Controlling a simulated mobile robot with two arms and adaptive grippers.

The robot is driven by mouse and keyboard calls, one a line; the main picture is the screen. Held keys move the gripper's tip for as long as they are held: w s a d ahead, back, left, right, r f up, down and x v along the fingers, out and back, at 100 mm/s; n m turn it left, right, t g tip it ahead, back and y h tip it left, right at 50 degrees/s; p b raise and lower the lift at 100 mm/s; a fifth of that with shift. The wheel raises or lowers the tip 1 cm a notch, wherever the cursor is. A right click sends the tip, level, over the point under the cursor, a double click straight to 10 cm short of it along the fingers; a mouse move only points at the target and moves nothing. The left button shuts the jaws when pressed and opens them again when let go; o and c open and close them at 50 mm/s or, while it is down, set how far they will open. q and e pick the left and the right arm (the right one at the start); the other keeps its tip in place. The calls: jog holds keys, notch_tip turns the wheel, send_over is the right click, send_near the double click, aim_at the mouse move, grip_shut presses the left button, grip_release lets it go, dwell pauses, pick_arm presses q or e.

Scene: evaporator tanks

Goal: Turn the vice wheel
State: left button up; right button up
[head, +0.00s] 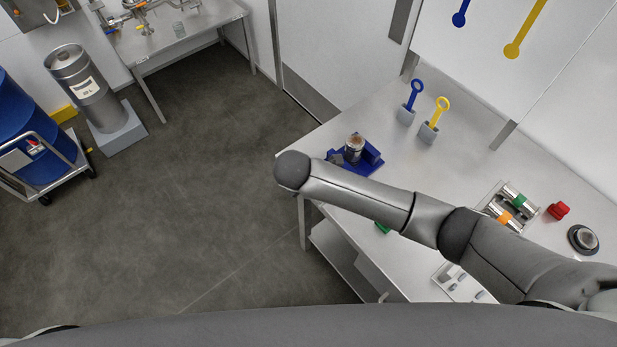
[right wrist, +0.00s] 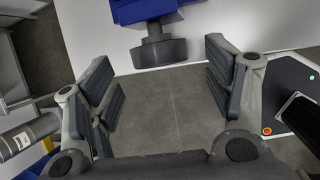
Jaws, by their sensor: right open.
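The blue vice (head: 371,160) stands on the metal workbench in the head view, with a small metal cylinder (head: 355,144) at its jaws. My right arm passes in front of the vice's near side, and the right gripper is hidden in this view. In the right wrist view, the vice's blue body (right wrist: 150,9) is at the top edge. The dark grey vice wheel (right wrist: 158,53) hangs below it on a short shaft. My right gripper (right wrist: 163,80) is open and empty, its fingers at either side of the wheel with clear gaps. My left gripper is not in view.
The workbench (head: 455,100) also bears blue (head: 414,95) and yellow (head: 440,108) ring-topped tools in grey holders, a tray of cylinders (head: 497,200) and a red block (head: 558,210). A blue drum (head: 35,130) on a trolley stands at left. The middle floor is clear.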

jog(key=v, duration=0.8)
jog(key=shift+s+r, duration=0.15)
jog(key=shift+r, duration=0.1)
